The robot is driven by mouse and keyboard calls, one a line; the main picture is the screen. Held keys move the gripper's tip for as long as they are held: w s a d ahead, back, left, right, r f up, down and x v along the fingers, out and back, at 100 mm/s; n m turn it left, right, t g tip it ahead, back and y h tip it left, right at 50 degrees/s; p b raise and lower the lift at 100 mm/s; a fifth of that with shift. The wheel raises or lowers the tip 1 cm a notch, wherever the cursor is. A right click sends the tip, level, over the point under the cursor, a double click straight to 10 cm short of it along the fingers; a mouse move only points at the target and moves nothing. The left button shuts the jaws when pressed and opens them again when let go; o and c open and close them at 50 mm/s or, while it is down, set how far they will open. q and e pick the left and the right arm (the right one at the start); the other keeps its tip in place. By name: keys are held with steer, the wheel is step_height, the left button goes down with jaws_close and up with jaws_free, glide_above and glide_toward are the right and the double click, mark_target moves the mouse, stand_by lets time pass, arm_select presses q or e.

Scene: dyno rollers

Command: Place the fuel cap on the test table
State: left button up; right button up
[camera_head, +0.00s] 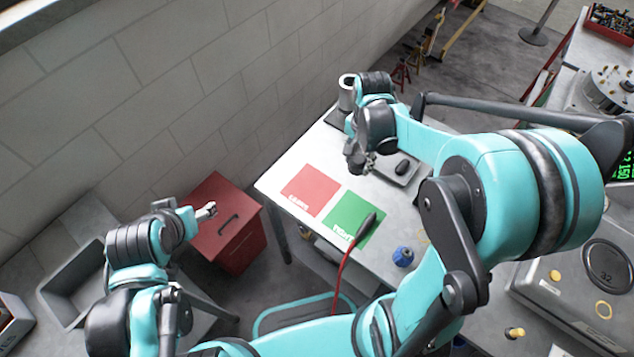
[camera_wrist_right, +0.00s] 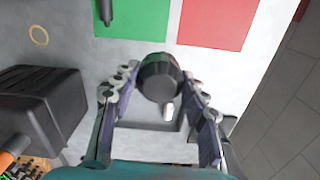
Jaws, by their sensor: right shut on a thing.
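The test table (camera_head: 287,175) is a pale surface with a red mat (camera_head: 311,190) and a green mat (camera_head: 352,220). My right gripper (camera_head: 358,165) is over the table's far part, beside a grey tray (camera_head: 392,178). In the right wrist view, my right gripper (camera_wrist_right: 160,88) is shut on a round black cap (camera_wrist_right: 160,76), which I take to be the fuel cap. The cap appears above the tray (camera_wrist_right: 145,126); its height is unclear. My left gripper (camera_head: 208,210) is left of the table, near a red toolbox; its finger opening is unclear.
The red toolbox (camera_head: 222,212) stands left of the table. A black-handled tool (camera_head: 366,227) with a red cable lies across the green mat. A blue item (camera_head: 403,256) is at the near side. A metal cylinder (camera_head: 347,92) stands by the wall. The mats are otherwise bare.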

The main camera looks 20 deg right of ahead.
steer(key=shift+s+d+r+m, duration=0.15)
steer(key=shift+d+r+m, duration=0.15)
steer(key=shift+r+m, duration=0.35)
steer(key=shift+s+f+m, duration=0.2)
steer(key=shift+m, duration=0.25)
steer(key=a+f+b, duration=0.1)
steer(key=a+f, duration=0.1)
steer(key=a, duration=0.1)
steer(key=w+a+f, duration=0.1)
steer(key=a+f, duration=0.1)
steer(key=a, duration=0.2)
steer(key=a+f+b, duration=0.1)
steer(key=a+f, duration=0.2)
steer(key=a, duration=0.1)
steer(key=shift+w+a+b, duration=0.1)
steer(key=shift+w+b, duration=0.05)
steer(key=shift+b, duration=0.2)
steer(key=shift+f+b, duration=0.75)
steer(key=shift+f, duration=1.2)
steer(key=shift+f, duration=0.1)
steer(key=o, duration=1.3)
